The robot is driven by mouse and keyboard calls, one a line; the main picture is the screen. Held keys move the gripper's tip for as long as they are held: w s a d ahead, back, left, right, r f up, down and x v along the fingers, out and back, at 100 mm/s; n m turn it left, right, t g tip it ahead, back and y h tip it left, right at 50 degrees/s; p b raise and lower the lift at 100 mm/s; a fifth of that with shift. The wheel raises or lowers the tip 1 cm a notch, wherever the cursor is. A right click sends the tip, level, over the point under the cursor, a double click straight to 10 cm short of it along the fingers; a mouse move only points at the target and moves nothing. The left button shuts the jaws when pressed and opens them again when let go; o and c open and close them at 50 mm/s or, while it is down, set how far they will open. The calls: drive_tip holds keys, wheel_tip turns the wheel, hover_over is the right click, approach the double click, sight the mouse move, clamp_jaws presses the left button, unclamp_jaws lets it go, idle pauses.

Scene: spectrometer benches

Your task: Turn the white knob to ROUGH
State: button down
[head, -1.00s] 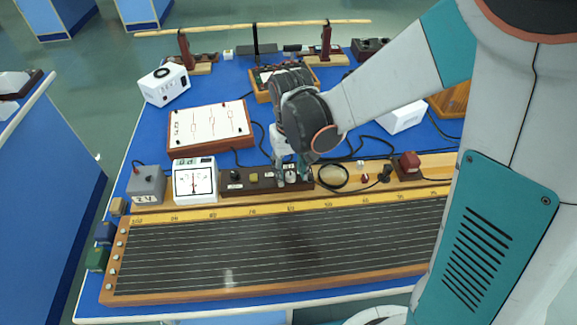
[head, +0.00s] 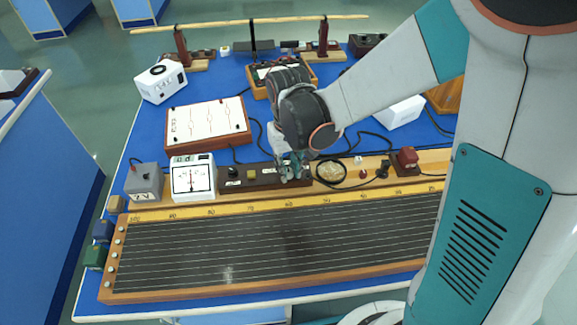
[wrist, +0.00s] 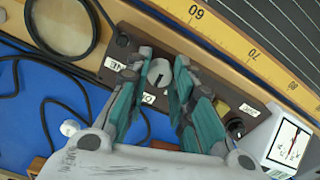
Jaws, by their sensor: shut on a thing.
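The white knob (wrist: 159,72) sits on a dark brown control box (wrist: 209,84) and shows between my fingers in the wrist view. A short dark line marks its face; I cannot tell surely which label it points to. My gripper (wrist: 164,74) is shut on the knob, a teal finger on each side. A white label (wrist: 115,64) beside it shows "NE". Another label (wrist: 148,98) is mostly hidden by a finger, so ROUGH is not readable. In the head view my gripper (head: 291,170) is over the box (head: 262,181), and its fingers hide the knob.
A black knob (wrist: 235,127) and the white meter (wrist: 290,144) stand along the same row. Loose cables lie behind.

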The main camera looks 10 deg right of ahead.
sight(289, 171)
drive_tip(key=n, duration=0.5)
drive_tip(key=shift+n, duration=0.3)
drive_tip(key=n, duration=0.5)
drive_tip(key=shift+n, duration=0.3)
drive_tip(key=c, duration=1.4)
unclamp_jaws()
drive_tip(key=shift+o, duration=0.2)
wheel_tip(289, 171, up, 12)
